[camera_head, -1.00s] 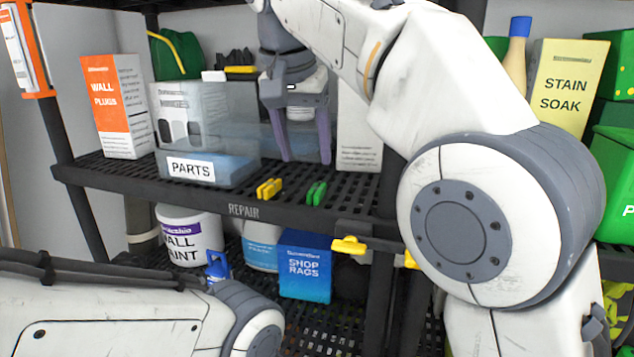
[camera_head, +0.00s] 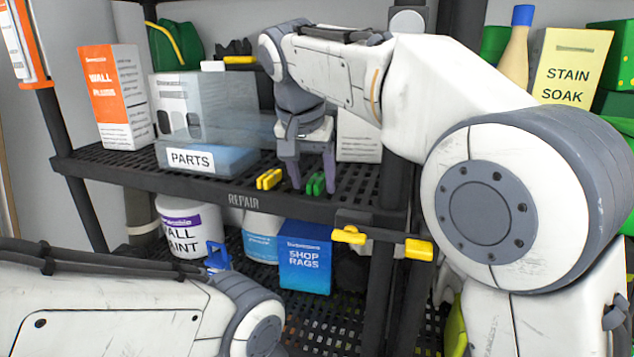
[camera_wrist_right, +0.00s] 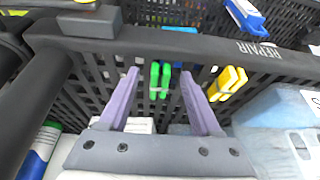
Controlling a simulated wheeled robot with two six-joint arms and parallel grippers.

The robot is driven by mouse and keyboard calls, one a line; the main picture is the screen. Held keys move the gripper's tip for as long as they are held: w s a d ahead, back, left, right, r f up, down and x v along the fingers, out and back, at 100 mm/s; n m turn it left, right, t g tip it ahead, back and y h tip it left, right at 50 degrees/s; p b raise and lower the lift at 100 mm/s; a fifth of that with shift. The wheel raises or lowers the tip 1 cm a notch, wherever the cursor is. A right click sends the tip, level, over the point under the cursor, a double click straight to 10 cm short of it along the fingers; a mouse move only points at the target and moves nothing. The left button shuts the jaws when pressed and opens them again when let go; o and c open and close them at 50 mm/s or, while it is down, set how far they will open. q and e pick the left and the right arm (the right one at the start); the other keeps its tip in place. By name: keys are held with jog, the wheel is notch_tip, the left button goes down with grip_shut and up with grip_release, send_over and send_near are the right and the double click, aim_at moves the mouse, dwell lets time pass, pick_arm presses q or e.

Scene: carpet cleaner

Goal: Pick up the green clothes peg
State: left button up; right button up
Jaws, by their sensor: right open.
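In the right wrist view the peg (camera_wrist_right: 159,79) shows between the two purple fingertips (camera_wrist_right: 160,78), with a gap to each finger. My left gripper is not in view; only part of my left arm shows.
A clear PARTS bin (camera_head: 207,160) stands behind and left of the pegs. A WALL PLUGS box (camera_head: 107,100) is farther left and a white box (camera_head: 358,140) is right of the gripper. A SHOP RAGS box (camera_head: 305,257) is below.

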grip_shut()
